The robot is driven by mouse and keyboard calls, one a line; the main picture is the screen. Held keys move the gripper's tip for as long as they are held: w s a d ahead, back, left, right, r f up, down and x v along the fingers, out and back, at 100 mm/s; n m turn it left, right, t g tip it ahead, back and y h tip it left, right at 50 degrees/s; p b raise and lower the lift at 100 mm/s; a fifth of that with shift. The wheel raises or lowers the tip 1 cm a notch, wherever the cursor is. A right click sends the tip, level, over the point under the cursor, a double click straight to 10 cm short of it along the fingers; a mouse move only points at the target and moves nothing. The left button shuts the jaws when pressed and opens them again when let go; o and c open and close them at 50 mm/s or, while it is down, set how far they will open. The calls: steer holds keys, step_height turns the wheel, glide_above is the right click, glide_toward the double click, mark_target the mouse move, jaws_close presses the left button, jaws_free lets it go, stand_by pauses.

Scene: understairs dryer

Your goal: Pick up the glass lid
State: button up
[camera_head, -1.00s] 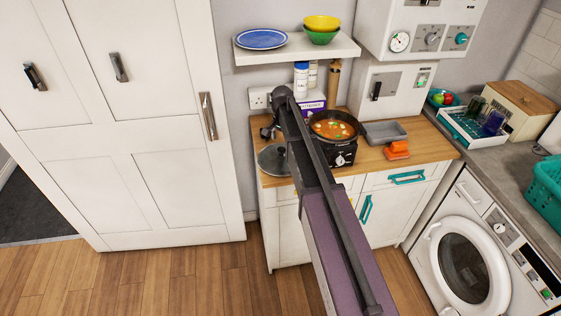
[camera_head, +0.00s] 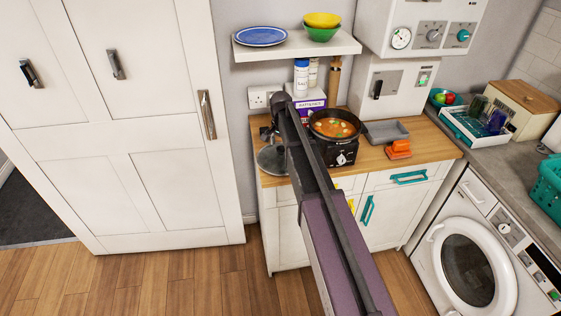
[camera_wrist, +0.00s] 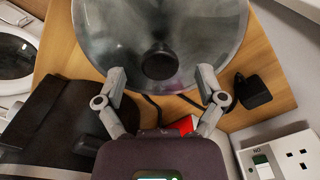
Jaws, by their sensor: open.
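The glass lid (camera_wrist: 215,35) is a round, see-through disc with a grey rim and a black knob (camera_wrist: 160,62), lying on the wooden worktop. In the head view the lid (camera_head: 272,160) is at the worktop's left end, partly hidden by my arm. My gripper (camera_wrist: 160,76) is open in the wrist view, with its fingertips apart, reaching over the lid's near edge. The knob appears between and just beyond the fingertips, with a gap on both sides. Whether the fingers touch the glass I cannot tell. The gripper is mostly hidden in the head view.
A black plug (camera_wrist: 253,91) with cable and a wall socket (camera_wrist: 278,155) are close on the gripper's right. A grey tray (camera_head: 386,132) and orange block (camera_head: 399,147) lie farther right. A shelf (camera_head: 297,49) is above.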

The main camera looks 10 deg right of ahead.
steer(key=shift+f+b, duration=0.7)
steer(key=shift+f, duration=0.3)
jaws_close()
